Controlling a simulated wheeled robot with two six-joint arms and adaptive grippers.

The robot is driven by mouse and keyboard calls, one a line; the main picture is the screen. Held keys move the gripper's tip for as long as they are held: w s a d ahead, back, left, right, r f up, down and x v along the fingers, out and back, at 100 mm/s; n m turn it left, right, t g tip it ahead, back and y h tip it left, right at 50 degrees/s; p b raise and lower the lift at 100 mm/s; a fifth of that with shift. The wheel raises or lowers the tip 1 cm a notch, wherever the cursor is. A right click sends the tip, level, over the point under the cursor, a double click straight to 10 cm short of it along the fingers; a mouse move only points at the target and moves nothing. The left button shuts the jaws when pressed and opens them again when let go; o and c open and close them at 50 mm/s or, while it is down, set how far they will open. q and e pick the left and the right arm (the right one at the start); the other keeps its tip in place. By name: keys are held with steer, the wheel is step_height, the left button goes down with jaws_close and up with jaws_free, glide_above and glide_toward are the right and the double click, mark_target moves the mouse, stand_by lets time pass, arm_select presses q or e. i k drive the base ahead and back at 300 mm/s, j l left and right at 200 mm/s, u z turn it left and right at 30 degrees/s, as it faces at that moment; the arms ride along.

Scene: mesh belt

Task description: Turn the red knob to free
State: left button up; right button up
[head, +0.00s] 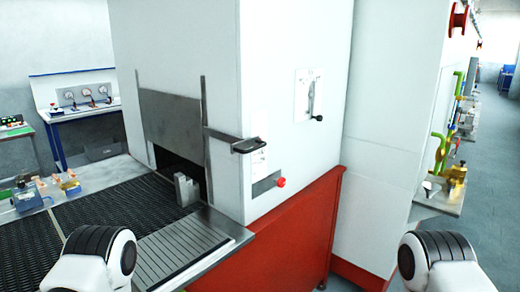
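A small red knob (280,182) sits on the front face of the tall white machine (292,60), at the right end of a dark grey label plate (265,185). It is too small to tell which way it is turned. Parts of my two arms show at the bottom left and bottom right. Both grippers are out of view, and nothing of mine touches the knob.
Above the knob are a black handle (250,144) and a lever on a white plate (307,95). A mesh belt (95,212) runs into the machine's opening, where a grey metal block (186,190) stands. A red base panel (290,240) lies below.

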mark_target(281, 183)
steer(key=i+l+u, duration=0.15)
steer(key=l, duration=0.3)
steer(key=i+l+u, duration=0.1)
steer(key=l, duration=0.35)
steer(key=i+l+u, duration=0.15)
steer(key=l, duration=0.3)
steer(key=i+l+u, duration=0.1)
steer(key=l, duration=0.35)
steer(key=i+l+u, duration=0.15)
steer(key=l, duration=0.35)
